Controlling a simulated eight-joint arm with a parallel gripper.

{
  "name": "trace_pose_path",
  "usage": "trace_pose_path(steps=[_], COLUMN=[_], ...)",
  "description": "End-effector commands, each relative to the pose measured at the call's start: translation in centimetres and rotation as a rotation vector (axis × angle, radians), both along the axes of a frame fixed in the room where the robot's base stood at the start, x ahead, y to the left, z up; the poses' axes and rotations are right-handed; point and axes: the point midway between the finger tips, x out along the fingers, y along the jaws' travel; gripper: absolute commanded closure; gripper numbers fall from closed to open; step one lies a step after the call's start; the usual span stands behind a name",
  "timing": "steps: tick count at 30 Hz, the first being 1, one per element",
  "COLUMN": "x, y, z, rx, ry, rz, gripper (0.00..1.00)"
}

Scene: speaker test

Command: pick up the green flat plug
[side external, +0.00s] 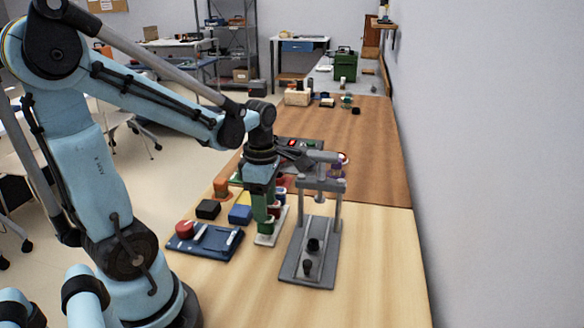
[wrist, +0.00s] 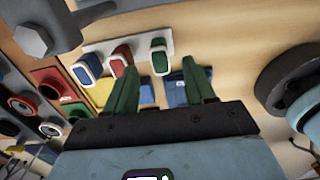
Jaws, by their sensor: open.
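The green flat plug (wrist: 160,58) stands at the right end of a pale grey strip (wrist: 128,43) in the wrist view, in a row with a red plug and a blue plug. My gripper (wrist: 160,80) has its two green fingers apart, with a gap between them. The green plug shows just beyond the fingertips, roughly in line with this gap. In the side view, my gripper (side external: 263,212) points down over the strip's near end. The plug there is partly hidden, and I cannot tell whether the fingers touch it.
A grey press stand (side external: 318,250) rises close to the right of my gripper. A blue board (side external: 207,250) with a red knob lies to the left, near a black block (side external: 208,209) and a blue block (side external: 240,214). The front right tabletop (side external: 378,270) is clear.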

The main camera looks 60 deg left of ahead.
Motion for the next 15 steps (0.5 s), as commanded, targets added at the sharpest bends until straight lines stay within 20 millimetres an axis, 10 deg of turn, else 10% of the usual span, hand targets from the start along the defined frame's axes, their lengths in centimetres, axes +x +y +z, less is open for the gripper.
trace_pose_path(steps=[15], x=[0.0], y=[0.0], z=[-4.6], rx=[0.001], ry=[-0.001], rz=[0.0], gripper=[0.46])
